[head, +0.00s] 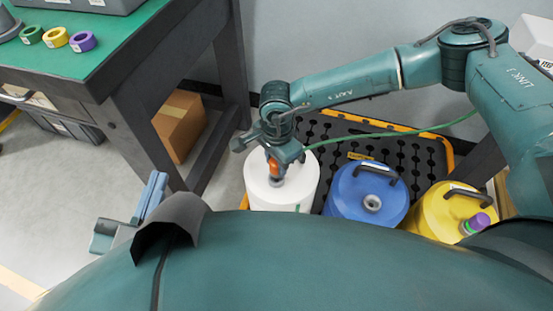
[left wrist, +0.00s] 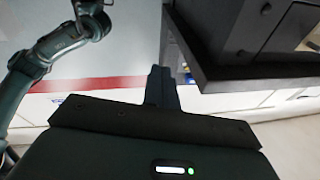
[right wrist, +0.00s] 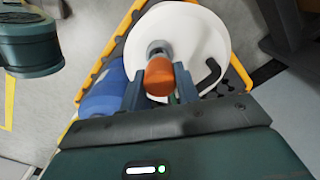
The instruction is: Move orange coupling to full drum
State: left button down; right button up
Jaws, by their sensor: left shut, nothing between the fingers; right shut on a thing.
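The orange coupling (head: 274,166) is between the fingers of my right gripper (head: 275,160), over the top of the white drum (head: 308,180). In the right wrist view the coupling (right wrist: 159,75) lines up with a grey fitting (right wrist: 158,48) on the white drum (right wrist: 205,25); I cannot tell if they touch. A blue drum (head: 345,195) and a yellow drum (head: 430,215) stand to the right. A purple and green coupling (head: 477,223) sits on the yellow drum. My left gripper (head: 152,195) is shut and empty, away from the drums; its fingers show in the left wrist view (left wrist: 161,85).
The drums stand on a black grated pallet with a yellow-orange rim (head: 447,150). A green-topped workbench (head: 110,50) at left carries green, yellow and purple rings (head: 55,37). A cardboard box (head: 180,125) sits under it. A green hose (head: 400,134) runs past my right arm.

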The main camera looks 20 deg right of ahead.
jog(key=shift+f, duration=0.4)
jog(key=shift+f+b, duration=0.8)
jog(key=shift+b, duration=0.1)
jog(key=o, duration=1.1)
